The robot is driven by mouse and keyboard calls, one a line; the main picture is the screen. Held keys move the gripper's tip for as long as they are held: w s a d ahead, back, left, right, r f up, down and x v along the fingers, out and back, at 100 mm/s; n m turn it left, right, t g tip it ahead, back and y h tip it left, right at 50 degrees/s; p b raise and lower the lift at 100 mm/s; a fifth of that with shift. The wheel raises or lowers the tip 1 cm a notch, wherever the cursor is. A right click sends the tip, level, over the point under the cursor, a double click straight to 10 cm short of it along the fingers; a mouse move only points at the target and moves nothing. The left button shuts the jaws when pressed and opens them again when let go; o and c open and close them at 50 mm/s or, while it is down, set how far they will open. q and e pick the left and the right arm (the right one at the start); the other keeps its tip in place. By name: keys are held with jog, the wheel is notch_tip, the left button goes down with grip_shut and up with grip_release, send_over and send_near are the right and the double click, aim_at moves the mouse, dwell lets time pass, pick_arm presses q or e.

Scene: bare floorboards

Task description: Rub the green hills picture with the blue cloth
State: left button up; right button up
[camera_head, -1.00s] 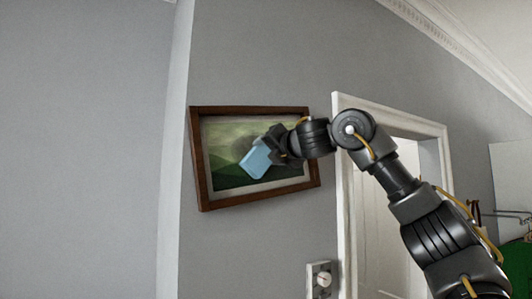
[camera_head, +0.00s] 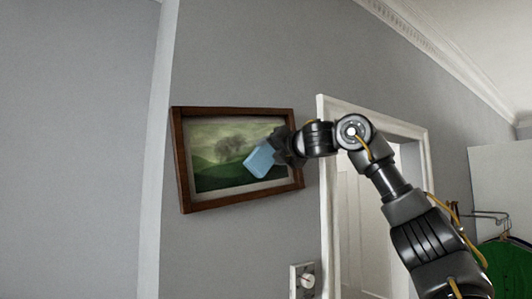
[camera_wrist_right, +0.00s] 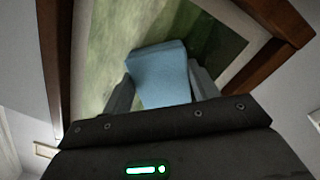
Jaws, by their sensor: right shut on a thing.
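The green hills picture (camera_head: 215,175) hangs on the grey wall in a dark brown wooden frame, and shows green hills with a blurry tree. It also fills the upper part of the right wrist view (camera_wrist_right: 110,45). My right gripper (camera_head: 272,152) is shut on the blue cloth (camera_head: 260,161), a light blue folded block, in front of the picture's right half. In the right wrist view the cloth (camera_wrist_right: 160,72) sits between the two fingers, over the picture; I cannot tell whether it touches the surface. My left gripper is out of view.
A white door frame (camera_head: 326,200) with a doorway stands just right of the picture, behind my right arm. A wall switch (camera_head: 302,281) is below it. A green garment (camera_head: 505,268) hangs on a rail at the far right. The wall left of the picture is clear.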

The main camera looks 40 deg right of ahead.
jog(key=shift+a+r, duration=0.2)
jog(key=shift+r, duration=0.7)
jog(key=shift+a+f+b, duration=0.3)
jog(key=shift+a+b, duration=0.05)
jog(key=shift+a, duration=0.45)
jog(key=shift+w+a, duration=0.1)
jog(key=shift+a, duration=0.9)
jog(key=shift+a+f+b, duration=0.15)
jog(key=shift+b, duration=0.15)
jog(key=shift+a+f, duration=0.15)
jog(key=shift+a, duration=0.4)
jog(key=shift+w+a+b, duration=0.1)
jog(key=shift+a+b, duration=0.25)
jog(key=shift+a, duration=0.7)
jog(key=shift+f, duration=0.15)
